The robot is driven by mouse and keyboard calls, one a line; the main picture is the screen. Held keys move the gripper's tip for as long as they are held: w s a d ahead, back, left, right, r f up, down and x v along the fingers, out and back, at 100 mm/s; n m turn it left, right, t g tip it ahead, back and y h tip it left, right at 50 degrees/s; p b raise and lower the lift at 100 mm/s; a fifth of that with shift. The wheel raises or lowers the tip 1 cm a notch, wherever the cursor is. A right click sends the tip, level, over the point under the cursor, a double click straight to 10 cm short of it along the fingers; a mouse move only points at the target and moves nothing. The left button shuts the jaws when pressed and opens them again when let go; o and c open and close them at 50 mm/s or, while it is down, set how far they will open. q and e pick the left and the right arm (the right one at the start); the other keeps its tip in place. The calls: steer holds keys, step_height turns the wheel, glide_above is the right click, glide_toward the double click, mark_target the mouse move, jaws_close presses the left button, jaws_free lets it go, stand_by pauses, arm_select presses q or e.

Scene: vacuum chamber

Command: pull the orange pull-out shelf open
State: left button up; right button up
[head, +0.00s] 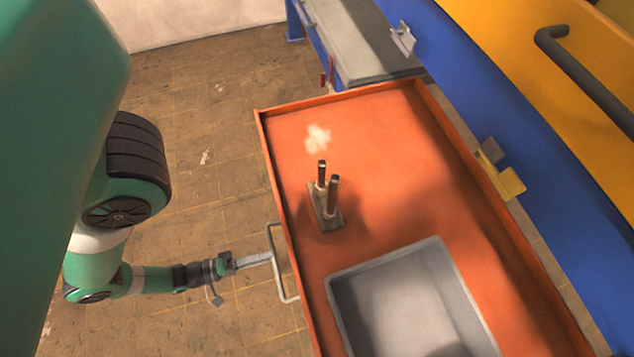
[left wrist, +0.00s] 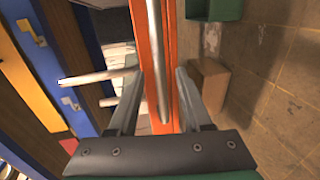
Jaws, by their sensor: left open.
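The orange pull-out shelf (head: 390,150) stands out from the blue frame, with a grey bar handle (head: 274,240) on its left front edge. My left gripper (head: 268,257) is at this handle, its fingers reaching it from the left. In the left wrist view, the open fingers of the left gripper (left wrist: 158,85) lie on either side of the handle bar (left wrist: 152,60), with the orange shelf edge (left wrist: 172,30) behind it. I cannot tell whether a finger touches the bar. My right gripper is not in view.
A grey bin (head: 340,290) and a small stand with two upright pegs (head: 328,205) are on the shelf. A blue frame (head: 520,130) with yellow panels (head: 560,50) is at the right. Tiled floor (head: 215,150) lies open left of the shelf. A brown box (left wrist: 209,85) shows in the left wrist view.

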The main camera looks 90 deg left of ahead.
arm_select(q)
steer(key=v, duration=0.8)
steer(key=shift+s, duration=0.3)
